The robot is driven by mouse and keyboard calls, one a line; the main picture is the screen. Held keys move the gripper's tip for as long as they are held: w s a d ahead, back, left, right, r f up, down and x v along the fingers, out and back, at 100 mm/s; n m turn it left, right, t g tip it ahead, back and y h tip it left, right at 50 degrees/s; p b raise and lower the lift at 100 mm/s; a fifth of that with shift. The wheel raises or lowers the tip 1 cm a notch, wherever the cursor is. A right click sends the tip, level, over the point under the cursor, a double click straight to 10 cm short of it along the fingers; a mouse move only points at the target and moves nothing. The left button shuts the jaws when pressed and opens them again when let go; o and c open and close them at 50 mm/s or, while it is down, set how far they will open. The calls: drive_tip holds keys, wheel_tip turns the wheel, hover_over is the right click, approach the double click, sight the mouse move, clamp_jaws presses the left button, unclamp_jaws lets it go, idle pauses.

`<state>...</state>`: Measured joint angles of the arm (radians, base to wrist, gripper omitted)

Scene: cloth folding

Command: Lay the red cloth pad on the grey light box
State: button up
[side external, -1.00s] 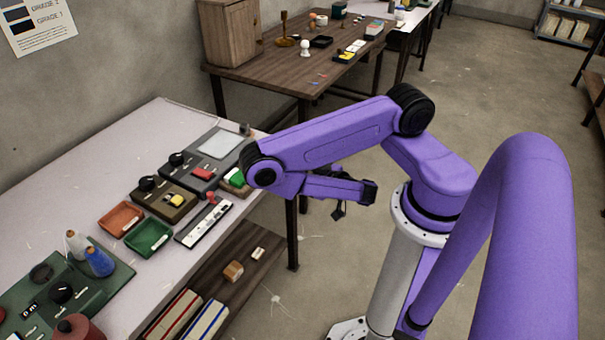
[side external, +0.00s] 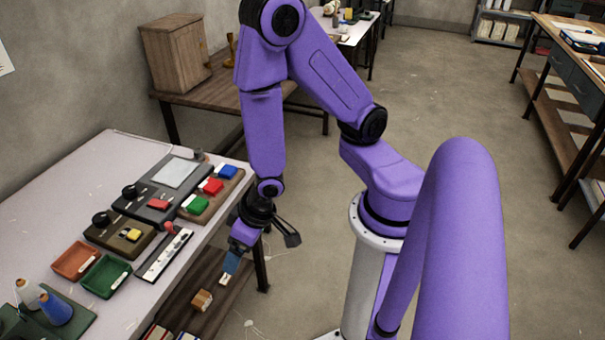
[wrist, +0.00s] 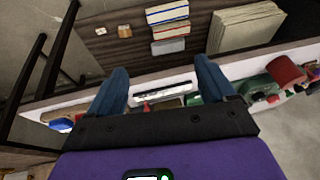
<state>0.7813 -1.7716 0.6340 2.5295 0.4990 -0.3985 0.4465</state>
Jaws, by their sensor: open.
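In the side external view a wooden tray (side external: 227,176) on the pale table holds blue, red and green pads in a row. The red pad (side external: 212,186) is in the middle. My gripper (side external: 230,264) hangs beyond the table's front edge, pointing down, away from the pads. In the wrist view its two blue fingers (wrist: 160,68) are spread with nothing held between them.
A white ruler-like strip (side external: 164,254), an orange tray (side external: 76,260) and a green tray (side external: 105,276) lie along the table's front. A blue cone (side external: 56,309) stands at front left. The table's back left is clear.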

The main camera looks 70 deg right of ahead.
drive_tip(key=s+d+r+n+g, duration=0.1)
drive_tip(key=s+d+r+n, duration=0.1)
drive_tip(key=r, duration=0.4)
drive_tip(key=s+d+r+n+g+h, duration=0.1)
drive_tip(key=s+d+r+n, duration=0.1)
drive_tip(key=s+r+n, duration=0.3)
drive_tip(key=s+d+r+n+g, duration=0.1)
drive_tip(key=s+d+r+n, duration=0.1)
drive_tip(key=s+r+n, duration=0.2)
wheel_tip(320, 180, up, 4)
drive_tip(key=shift+s+d+f+n+g+h, duration=0.2)
drive_tip(key=shift+d+n+g+h, duration=0.1)
drive_tip(key=shift+n+g, duration=0.15)
